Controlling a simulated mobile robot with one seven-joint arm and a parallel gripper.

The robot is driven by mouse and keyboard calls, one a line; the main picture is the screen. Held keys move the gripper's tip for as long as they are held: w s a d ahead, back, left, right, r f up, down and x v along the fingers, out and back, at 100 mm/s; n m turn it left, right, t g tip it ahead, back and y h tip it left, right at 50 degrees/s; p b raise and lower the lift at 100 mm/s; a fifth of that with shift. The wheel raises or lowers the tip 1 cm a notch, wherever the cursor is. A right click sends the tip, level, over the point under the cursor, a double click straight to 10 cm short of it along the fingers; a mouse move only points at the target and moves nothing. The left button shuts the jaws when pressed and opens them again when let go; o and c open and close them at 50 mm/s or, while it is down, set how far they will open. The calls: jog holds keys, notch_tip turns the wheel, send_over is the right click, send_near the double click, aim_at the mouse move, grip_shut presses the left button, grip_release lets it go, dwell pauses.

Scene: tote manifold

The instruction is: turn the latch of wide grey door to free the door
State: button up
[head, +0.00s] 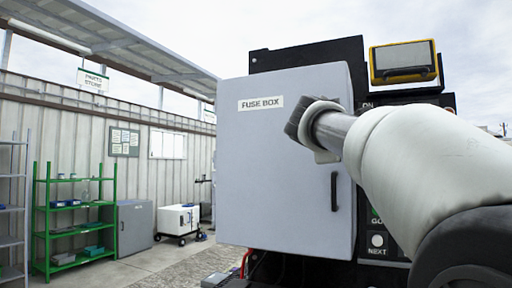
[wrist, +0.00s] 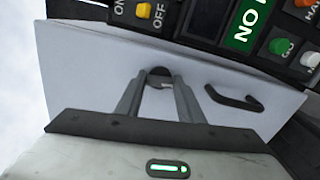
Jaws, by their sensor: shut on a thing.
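The wide grey door (head: 275,190) is the front of the box labelled FUSE BOX and looks closed. It also shows in the wrist view (wrist: 90,75). A black bar handle (head: 334,192) is on its right side and shows at the right in the wrist view (wrist: 234,99). The dark, rounded latch (wrist: 158,72) sits on the door between my fingertips. My gripper (wrist: 158,86) is shut on the latch. In the head view my gripper (head: 303,120) is at the door's upper right, and my wrist and arm hide the latch.
A black panel with buttons stands beside and behind the door; a yellow-framed display (head: 403,62) tops it. My arm covers part of the panel. Green shelving (head: 48,215), a grey cabinet (head: 135,228) and a white cart (head: 178,219) stand at the left. Open floor lies between.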

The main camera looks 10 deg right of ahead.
jog(key=shift+m+b, duration=0.3)
jog(key=shift+m, duration=0.3)
jog(key=o, duration=1.1)
jog(key=shift+c, duration=0.2)
jog(key=b+v, duration=0.1)
jog(key=v, duration=1.6)
jog(key=shift+s+b, duration=0.2)
jog(key=shift+b, duration=0.1)
jog(key=shift+a+f, duration=0.1)
jog(key=shift+a, duration=0.05)
